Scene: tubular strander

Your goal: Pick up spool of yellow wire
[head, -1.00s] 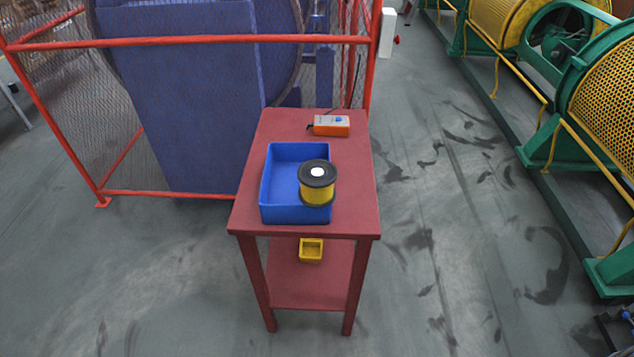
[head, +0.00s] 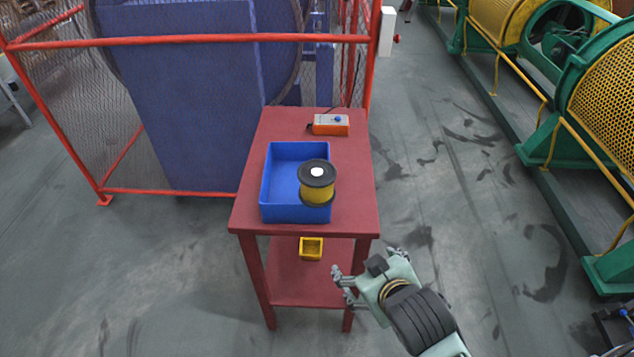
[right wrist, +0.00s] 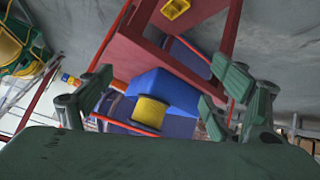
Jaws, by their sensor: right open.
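The spool of yellow wire (head: 318,190) has black flanges and a white centre. It stands upright at the right side of the blue bin (head: 281,213) on the red table (head: 356,193). My right gripper (head: 365,268) is in front of the table's lower right, apart from the spool, open and empty. My left gripper is not in view.
An orange control box (head: 331,125) with a blue button lies at the table's back. A small yellow bin (head: 311,248) sits on the lower shelf. A red mesh fence (head: 200,41) stands behind. Green and yellow machinery (head: 560,60) is at right; floor between is clear.

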